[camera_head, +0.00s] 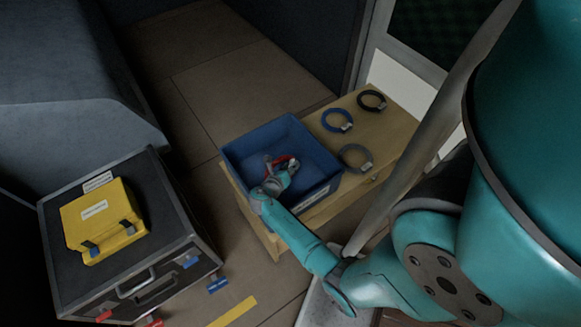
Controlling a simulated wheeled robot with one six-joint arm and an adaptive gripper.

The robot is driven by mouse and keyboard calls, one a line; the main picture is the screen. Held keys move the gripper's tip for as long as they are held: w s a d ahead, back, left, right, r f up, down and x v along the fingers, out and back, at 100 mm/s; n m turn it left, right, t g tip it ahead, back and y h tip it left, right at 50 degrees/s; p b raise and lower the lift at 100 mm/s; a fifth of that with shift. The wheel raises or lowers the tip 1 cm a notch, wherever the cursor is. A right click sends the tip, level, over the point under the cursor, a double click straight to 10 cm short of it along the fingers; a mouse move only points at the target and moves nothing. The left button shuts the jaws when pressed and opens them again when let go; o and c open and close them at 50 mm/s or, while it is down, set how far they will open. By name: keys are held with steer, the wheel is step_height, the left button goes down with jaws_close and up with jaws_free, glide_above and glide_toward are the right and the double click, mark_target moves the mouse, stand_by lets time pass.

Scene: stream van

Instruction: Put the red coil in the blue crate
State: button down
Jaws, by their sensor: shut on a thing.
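The blue crate (248,148) stands on a light wooden surface near the middle of the head view. My gripper (280,166) is over the crate's opening, with its end within the crate's outline. It is shut on the red coil (282,159), of which only a small red part shows beside the fingers. The rest of the coil is hidden by my gripper. I cannot tell whether the coil touches the crate floor.
A blue coil (337,120), a black coil (371,100) and a grey coil (355,157) lie on the wooden surface (398,121) right of the crate. A dark case (165,213) with a yellow box (104,221) on top stands at left. Bare floor lies behind the crate.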

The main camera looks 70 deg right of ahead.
steer(key=shift+f, duration=0.1)
steer(key=c, duration=0.7)
jaws_free()
steer(key=shift+a, duration=0.15)
steer(key=v, duration=1.2)
steer(key=shift+w, duration=0.1)
